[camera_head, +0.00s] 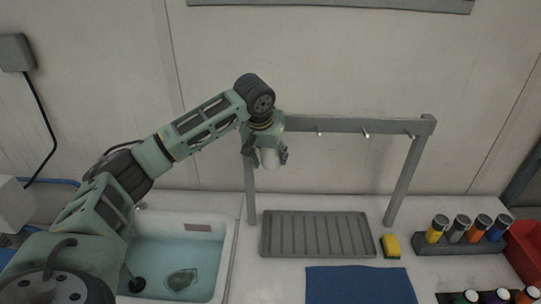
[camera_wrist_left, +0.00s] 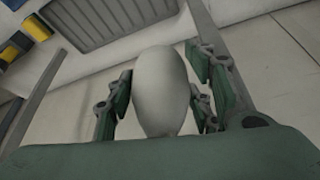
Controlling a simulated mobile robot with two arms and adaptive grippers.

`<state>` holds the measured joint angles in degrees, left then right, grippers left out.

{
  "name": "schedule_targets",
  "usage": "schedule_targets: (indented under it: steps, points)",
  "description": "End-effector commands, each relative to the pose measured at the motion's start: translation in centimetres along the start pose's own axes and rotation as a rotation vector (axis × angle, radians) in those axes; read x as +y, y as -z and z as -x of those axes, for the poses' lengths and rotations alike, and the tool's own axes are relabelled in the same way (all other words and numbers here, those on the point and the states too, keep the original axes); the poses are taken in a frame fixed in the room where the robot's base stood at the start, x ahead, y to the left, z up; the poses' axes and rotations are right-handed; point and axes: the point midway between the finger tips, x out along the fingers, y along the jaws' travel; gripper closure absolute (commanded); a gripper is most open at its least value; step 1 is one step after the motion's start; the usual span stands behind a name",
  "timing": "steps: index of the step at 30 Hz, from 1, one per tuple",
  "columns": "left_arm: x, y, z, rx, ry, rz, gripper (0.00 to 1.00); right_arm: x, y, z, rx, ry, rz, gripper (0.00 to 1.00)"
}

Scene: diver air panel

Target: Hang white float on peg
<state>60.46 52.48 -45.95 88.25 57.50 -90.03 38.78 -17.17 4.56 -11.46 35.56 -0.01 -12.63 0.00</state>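My left gripper (camera_head: 268,155) is up in front of the left end of a grey rack. It is shut on the white float (camera_head: 269,159), an egg-shaped thing that hangs below the wrist. In the left wrist view the float (camera_wrist_left: 161,90) sits between the green fingers, which press against its sides. The rack's crossbar (camera_head: 345,124) carries short pegs, with a peg (camera_head: 318,132), a middle peg (camera_head: 366,133) and a right peg (camera_head: 410,135) showing bare. My gripper hides the crossbar's left end. My right gripper is not in view.
Below the rack lies a grey ribbed drain tray (camera_head: 317,254). A yellow sponge (camera_head: 391,246) and a blue cloth (camera_head: 360,285) are near it. A water-filled sink (camera_head: 229,262) is at left. A bottle holder (camera_head: 458,247) and red bin (camera_head: 525,243) stand at right. The space under the crossbar is clear.

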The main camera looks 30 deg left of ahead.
Motion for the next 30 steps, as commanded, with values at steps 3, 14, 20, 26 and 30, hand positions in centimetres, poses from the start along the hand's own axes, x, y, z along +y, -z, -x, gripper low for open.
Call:
schedule_targets:
  steps: [3, 14, 20, 26, 30]
  points:
    - [0.0, 0.0, 0.0, 0.001, 0.0, 0.0, 0.39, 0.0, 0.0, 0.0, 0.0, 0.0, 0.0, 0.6]
    - [0.0, 0.0, 0.0, -0.001, 0.0, 0.0, 0.32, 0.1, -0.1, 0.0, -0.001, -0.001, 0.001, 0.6]
    - [0.0, 0.1, 1.7, 0.003, -0.002, -0.001, 0.32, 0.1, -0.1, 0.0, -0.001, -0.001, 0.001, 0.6]
    - [0.0, 0.1, 5.9, 0.005, -0.001, 0.0, 0.32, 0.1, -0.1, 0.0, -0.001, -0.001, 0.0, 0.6]
    - [0.1, 0.1, 8.8, 0.005, -0.002, -0.001, 0.32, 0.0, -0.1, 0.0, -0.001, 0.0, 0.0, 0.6]
